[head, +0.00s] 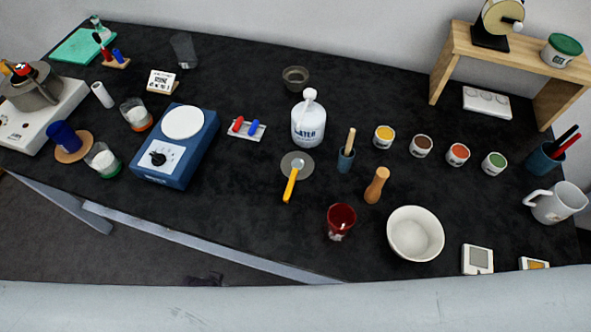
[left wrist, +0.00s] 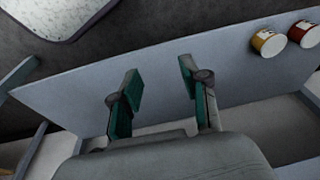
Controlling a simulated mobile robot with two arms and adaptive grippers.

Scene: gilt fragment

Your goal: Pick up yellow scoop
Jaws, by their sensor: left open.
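The yellow scoop (head: 291,185) lies on the black tabletop near the middle of the head view. Its yellow handle points toward the front, and its far end is on or at a round grey disc (head: 304,170); I cannot tell whether that disc is part of the scoop. My left gripper (left wrist: 159,82) shows only in the left wrist view, with its two green-padded fingers apart and nothing between them. The scoop is not seen in that view. My right gripper is in neither view.
A white bottle (head: 308,126) stands behind the scoop, a blue holder (head: 345,161) to its right, a red cup (head: 341,216) in front right. A blue device (head: 190,157) is to the left. In the left wrist view, a grey panel (left wrist: 235,95) lies beyond the fingers, with yellow (left wrist: 267,43) and red containers (left wrist: 305,33).

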